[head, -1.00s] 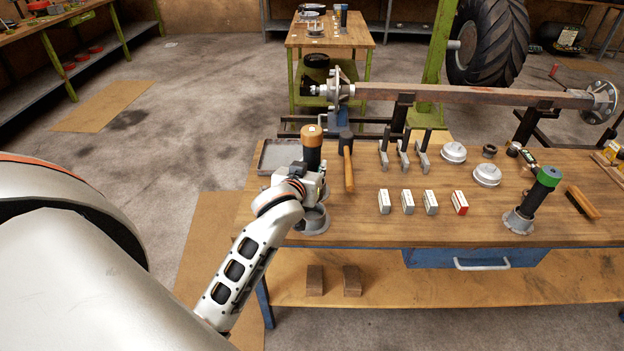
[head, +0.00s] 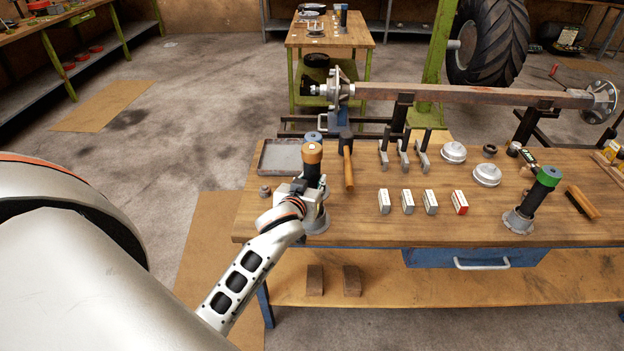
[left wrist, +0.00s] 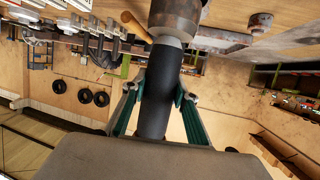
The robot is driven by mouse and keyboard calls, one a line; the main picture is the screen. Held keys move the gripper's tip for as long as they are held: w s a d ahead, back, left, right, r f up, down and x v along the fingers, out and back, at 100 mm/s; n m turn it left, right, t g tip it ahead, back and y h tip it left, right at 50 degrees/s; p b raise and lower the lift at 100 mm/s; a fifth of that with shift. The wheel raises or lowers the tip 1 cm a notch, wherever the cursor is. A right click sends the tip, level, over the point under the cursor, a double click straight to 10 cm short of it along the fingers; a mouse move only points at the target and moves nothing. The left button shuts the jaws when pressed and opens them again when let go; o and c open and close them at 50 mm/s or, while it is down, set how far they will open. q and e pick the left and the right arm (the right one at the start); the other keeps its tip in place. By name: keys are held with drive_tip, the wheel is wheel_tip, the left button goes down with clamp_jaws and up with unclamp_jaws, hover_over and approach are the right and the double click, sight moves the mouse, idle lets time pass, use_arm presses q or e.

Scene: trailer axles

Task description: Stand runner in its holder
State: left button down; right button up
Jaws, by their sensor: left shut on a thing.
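The runner (head: 313,170) is a dark upright cylinder with an orange-brown top, at the left of the bench. My left gripper (head: 301,189) is shut around its side. In the left wrist view, which is upside down, the green-edged fingers (left wrist: 158,98) close on the dark shaft (left wrist: 153,118). A grey flanged holder (head: 317,222) stands on the bench directly below the runner. In the wrist view the shaft's lower end meets a grey collar and a rusty tube (left wrist: 176,14). How deep the runner sits in the holder is hidden. My right gripper is out of view.
A hammer (head: 347,165) and a grey tray (head: 279,158) are near. A green-topped cylinder (head: 536,197) leans in a similar base. Small boxes (head: 408,202) line the bench middle; an axle (head: 460,95) lies behind.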

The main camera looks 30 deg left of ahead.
use_arm(q)
drive_tip(key=shift+f, duration=0.2)
drive_tip(key=c, duration=1.6)
unclamp_jaws()
drive_tip(key=shift+f, duration=0.1)
